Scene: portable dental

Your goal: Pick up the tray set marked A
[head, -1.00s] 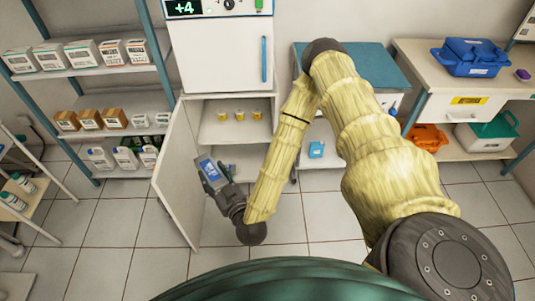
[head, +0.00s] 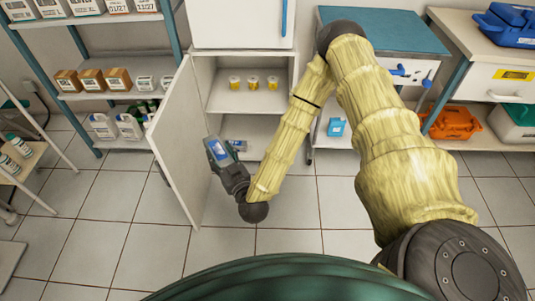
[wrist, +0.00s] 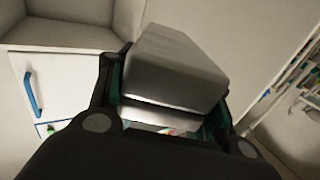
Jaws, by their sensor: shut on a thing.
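My gripper (head: 222,166) is low in front of the open cabinet, beside the inner side of its door, in the head view. In the wrist view, my gripper (wrist: 168,104) is shut on a grey metal box-shaped tray set (wrist: 178,62), which sits tilted between the two fingers. A small coloured patch shows below the box, too small to read. In the head view a blue-and-white patch shows at the gripper; I cannot read any letter on it. Another small blue-labelled item (head: 238,145) lies just behind the gripper, at the cabinet's bottom.
The cabinet door (head: 178,140) stands open left of my gripper. Yellow-labelled cups (head: 253,84) stand on the cabinet's upper shelf. A shelf rack (head: 110,86) with boxes and bottles is at the left. A blue-topped cart (head: 385,38) is right of the cabinet. Tiled floor (head: 110,215) in front is free.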

